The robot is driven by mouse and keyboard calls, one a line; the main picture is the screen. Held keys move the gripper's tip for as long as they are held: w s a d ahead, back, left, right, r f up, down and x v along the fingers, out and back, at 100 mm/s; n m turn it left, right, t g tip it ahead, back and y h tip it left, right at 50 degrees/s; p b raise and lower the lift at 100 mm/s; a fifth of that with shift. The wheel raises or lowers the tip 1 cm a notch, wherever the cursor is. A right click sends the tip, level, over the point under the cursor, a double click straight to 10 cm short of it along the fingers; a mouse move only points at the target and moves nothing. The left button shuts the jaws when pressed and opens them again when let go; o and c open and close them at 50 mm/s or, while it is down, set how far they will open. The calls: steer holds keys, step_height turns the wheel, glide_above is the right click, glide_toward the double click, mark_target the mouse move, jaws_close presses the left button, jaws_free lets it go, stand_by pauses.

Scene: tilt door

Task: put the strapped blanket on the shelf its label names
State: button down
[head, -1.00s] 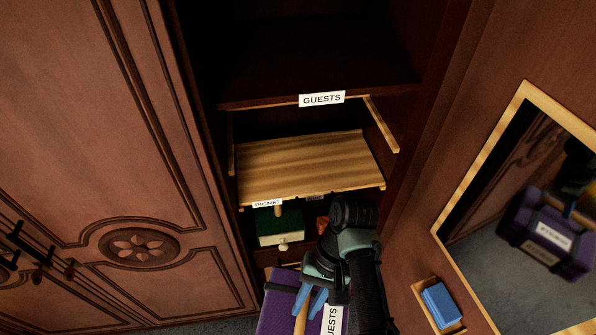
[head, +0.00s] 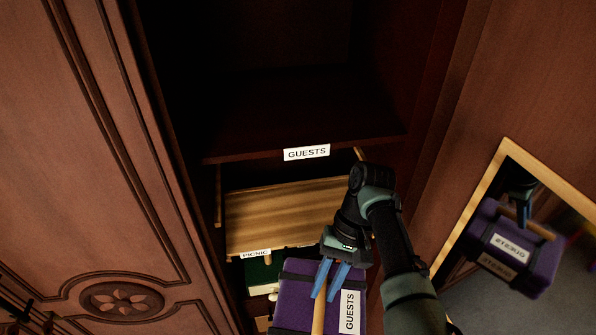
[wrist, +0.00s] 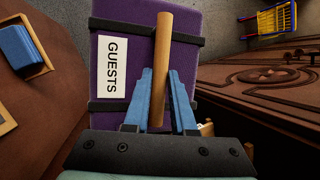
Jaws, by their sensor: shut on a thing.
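The purple strapped blanket (head: 297,291) has dark straps, a wooden handle (head: 318,315) and a white label reading GUESTS. My gripper (head: 329,282) is shut on the wooden handle, and the blanket hangs from it in front of the wardrobe. In the wrist view the blanket (wrist: 135,60) shows below the blue fingers (wrist: 158,100), with the handle between them. The upper shelf (head: 300,130), with a GUESTS label on its front edge, is dark and looks empty. A lighter wooden shelf (head: 280,215) lies below it, with a PICNIC label at its front left.
A green box (head: 262,272) sits under the lighter shelf, partly hidden. The left door (head: 90,150) and the right door with a mirror (head: 515,215) stand open at either side. The mirror reflects the blanket. A blue block in a wooden holder (wrist: 20,48) is on the right door.

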steer(key=w+r, duration=0.1)
steer(key=w+d+r, duration=0.1)
steer(key=w+r, duration=0.1)
steer(key=shift+d, duration=0.35)
steer(key=shift+w+d+r+m, duration=0.3)
steer(key=shift+w+d+r, duration=0.15)
steer(key=shift+d+r, duration=0.15)
steer(key=shift+w+d+r, duration=0.1)
steer(key=shift+d+r, duration=0.05)
stand_by(0.5)
